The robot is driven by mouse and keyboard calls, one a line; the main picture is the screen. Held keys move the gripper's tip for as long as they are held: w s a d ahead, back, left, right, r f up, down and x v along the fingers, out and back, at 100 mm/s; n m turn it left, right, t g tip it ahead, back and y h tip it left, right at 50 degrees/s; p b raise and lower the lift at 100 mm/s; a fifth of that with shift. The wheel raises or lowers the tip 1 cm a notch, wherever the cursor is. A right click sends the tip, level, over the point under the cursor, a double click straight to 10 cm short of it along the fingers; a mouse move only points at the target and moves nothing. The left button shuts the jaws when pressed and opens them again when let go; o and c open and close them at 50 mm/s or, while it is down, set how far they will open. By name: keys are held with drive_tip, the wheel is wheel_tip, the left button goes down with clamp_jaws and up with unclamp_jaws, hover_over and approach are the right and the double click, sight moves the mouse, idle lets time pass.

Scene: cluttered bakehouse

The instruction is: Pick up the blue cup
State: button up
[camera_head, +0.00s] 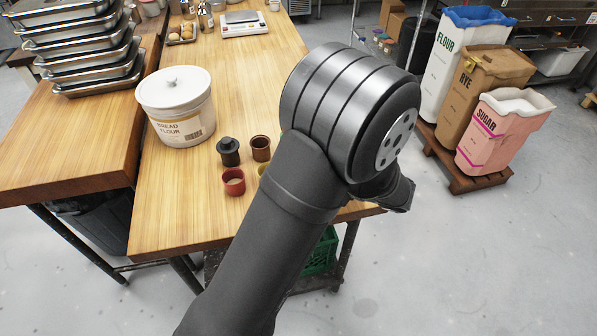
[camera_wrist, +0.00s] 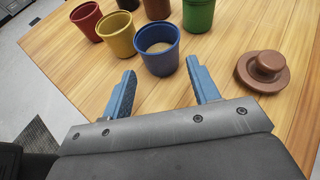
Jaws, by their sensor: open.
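The blue cup (camera_wrist: 157,50) stands upright on the wooden table in the wrist view, just ahead of my gripper. Something pale shows inside it. My gripper (camera_wrist: 162,82) is open, with its two blue fingers apart and nothing between them. The cup is a little beyond the fingertips, roughly centred on the gap. In the head view my arm hides the blue cup and the gripper's fingers.
A yellow cup (camera_wrist: 117,36) stands close left of the blue cup, and a green cup (camera_wrist: 198,14) close behind right. A red cup (camera_wrist: 87,20) is further left. A brown lid (camera_wrist: 262,70) lies to the right. A bread flour crock (camera_head: 177,105) stands on the table (camera_head: 160,220).

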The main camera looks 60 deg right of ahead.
drive_tip(key=x, duration=0.7)
drive_tip(key=shift+w+f, duration=0.2)
drive_tip(key=shift+f, duration=0.1)
drive_tip(key=c, duration=0.6)
